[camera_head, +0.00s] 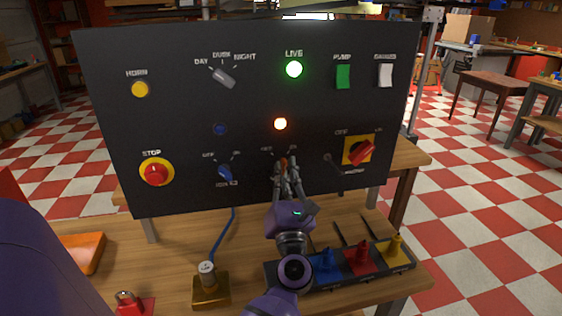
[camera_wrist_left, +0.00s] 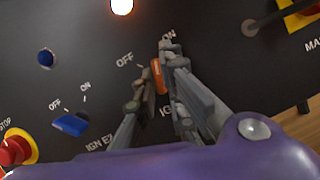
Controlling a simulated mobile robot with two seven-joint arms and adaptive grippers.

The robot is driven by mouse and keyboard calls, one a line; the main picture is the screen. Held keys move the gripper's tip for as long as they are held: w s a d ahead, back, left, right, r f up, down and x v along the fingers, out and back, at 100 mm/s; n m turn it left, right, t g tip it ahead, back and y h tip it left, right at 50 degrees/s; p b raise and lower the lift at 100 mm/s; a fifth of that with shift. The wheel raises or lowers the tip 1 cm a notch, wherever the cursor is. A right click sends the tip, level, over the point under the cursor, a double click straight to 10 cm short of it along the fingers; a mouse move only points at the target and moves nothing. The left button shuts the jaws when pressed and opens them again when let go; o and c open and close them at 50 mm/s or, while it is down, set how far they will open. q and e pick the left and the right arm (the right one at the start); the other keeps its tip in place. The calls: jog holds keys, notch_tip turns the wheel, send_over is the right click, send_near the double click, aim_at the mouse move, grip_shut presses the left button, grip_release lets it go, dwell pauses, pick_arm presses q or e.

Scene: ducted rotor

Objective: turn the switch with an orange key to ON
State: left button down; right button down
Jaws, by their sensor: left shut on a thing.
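The orange key (camera_head: 283,162) is in its switch low in the middle of the black panel (camera_head: 180,110), between OFF and ON labels. My left gripper (camera_head: 286,167) reaches up to it and is shut on it. In the left wrist view the orange key (camera_wrist_left: 160,77) shows between the fingers (camera_wrist_left: 157,78), standing nearly upright in the picture, below and between OFF and ON. Its exact angle is hard to tell, as the fingers cover part of the switch. My right gripper is not in view.
A blue key switch (camera_head: 225,173) is to the left, a red rotary switch (camera_head: 361,151) to the right. A lamp (camera_head: 280,123) above the orange key glows orange; the LIVE lamp (camera_head: 294,69) is green. Blue, red and yellow pieces (camera_head: 362,258) stand in front, right of my wrist.

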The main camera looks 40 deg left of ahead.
pick_arm(q)
jog(key=shift+s+a+r+m+t+h+p, duration=0.1)
jog(key=shift+m+t+h+p, duration=0.25)
jog(key=shift+m+p, duration=0.65)
jog(key=shift+w+d+r+m+t+h+p, duration=0.1)
jog(key=shift+m+h+p, duration=0.5)
jog(key=shift+m+p, duration=0.45)
jog(key=shift+s+a+r+m+t+h+p, duration=0.1)
jog(key=shift+m+t+h+p, duration=0.15)
jog(key=shift+m+h+p, duration=0.7)
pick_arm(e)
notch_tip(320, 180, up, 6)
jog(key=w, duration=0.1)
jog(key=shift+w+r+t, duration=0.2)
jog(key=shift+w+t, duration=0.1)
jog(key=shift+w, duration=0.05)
pick_arm(q)
jog(key=shift+m+y, duration=0.3)
jog(key=shift+y, duration=0.2)
jog(key=shift+b, duration=0.3)
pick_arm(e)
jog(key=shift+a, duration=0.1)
pick_arm(q)
jog(key=c, duration=1.9)
grip_release()
jog(key=shift+o, duration=0.3)
jog(key=shift+f, duration=0.15)
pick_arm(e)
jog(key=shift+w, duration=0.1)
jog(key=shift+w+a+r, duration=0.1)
